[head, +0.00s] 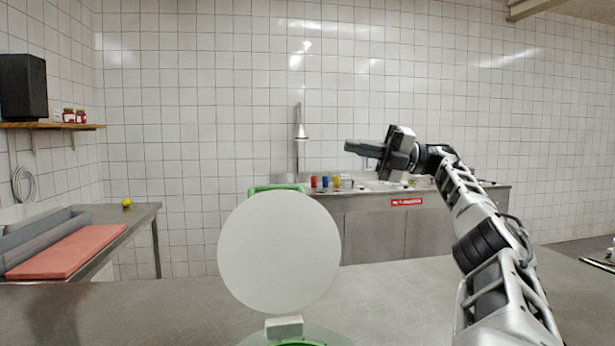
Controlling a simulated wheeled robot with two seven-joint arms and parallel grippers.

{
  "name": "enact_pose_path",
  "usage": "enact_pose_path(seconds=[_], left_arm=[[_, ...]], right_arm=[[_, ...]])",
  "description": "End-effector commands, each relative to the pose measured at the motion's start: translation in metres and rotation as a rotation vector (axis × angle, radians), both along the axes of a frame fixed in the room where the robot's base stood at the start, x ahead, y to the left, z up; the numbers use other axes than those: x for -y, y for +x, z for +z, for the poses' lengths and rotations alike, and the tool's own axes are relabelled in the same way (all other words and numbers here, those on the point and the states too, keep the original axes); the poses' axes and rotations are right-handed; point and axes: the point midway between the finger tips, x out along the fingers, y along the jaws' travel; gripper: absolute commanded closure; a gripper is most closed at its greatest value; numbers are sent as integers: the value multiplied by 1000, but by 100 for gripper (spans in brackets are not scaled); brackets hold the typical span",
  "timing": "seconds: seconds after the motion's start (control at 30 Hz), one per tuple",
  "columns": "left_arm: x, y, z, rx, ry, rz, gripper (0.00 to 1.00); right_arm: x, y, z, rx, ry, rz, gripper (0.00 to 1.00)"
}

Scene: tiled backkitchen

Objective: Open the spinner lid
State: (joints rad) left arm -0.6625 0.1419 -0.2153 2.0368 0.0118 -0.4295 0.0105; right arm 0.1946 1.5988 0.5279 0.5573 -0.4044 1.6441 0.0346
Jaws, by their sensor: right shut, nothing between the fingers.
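The spinner lid (279,250) is a large white round disc. It stands upright, facing me, above the steel table in the lower middle of the head view. A green edge or handle (275,188) shows behind its top. Below it are a small pale block (284,326) and part of the spinner's body (322,336) with a green rim, cut off by the bottom of the picture. My right gripper (352,147) is raised above and to the right of the lid, apart from it. It is shut and empty and points left. My left gripper is out of view.
The steel table (400,300) is clear around the lid. A steel counter (375,235) with several small coloured containers and a tap stands behind. At left are a side table (130,215) with a red board (68,250), and a wall shelf (50,126) with a black speaker.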

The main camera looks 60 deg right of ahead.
Motion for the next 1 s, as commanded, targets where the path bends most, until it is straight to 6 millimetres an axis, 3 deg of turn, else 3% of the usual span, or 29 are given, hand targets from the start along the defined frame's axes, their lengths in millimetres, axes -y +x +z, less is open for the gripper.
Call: enact_pose_path(seconds=[0.03,0.2,0.33,0.47,0.6,0.77,0.87,1.0], left_arm=[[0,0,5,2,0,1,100],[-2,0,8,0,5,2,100],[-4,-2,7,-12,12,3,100],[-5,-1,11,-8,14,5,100],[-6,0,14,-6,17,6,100],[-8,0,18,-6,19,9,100],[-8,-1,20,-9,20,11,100],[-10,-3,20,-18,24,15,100]], right_arm=[[11,6,37,62,53,-81,100],[61,13,151,299,353,-351,100],[98,11,215,429,645,-517,100],[130,15,247,490,975,-660,100],[149,35,244,457,1353,-807,100],[135,77,201,273,1768,-1002,100],[102,108,159,74,1992,-1153,100],[28,140,99,-284,2202,-1397,100]])
